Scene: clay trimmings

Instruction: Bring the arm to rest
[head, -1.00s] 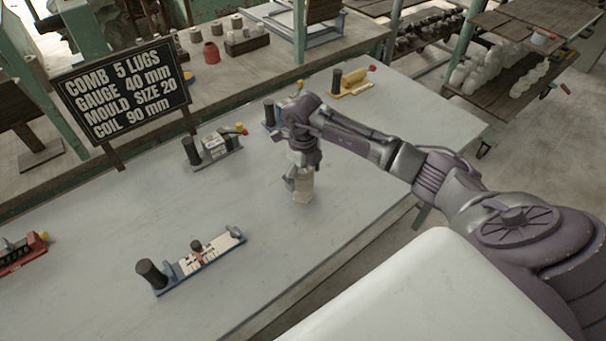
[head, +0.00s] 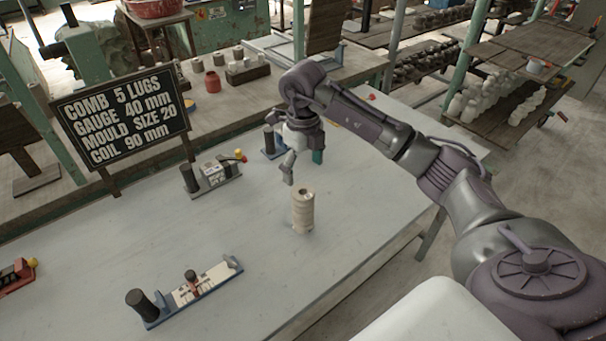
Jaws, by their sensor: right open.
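My right gripper (head: 301,167) hangs from the arm that comes in from the right, in the head view. It is open and empty, above and behind a pale ribbed clay cylinder (head: 303,211). The cylinder stands upright on the grey table (head: 240,222), and a gap shows between it and the fingers. My left gripper is not in view.
A blue gauge device (head: 192,290) lies at the front. A grey one (head: 212,175) stands behind it, and a blue one (head: 270,143) is partly hidden by my gripper. A red device (head: 17,274) is at the left edge. A black sign (head: 122,110) stands at the back left.

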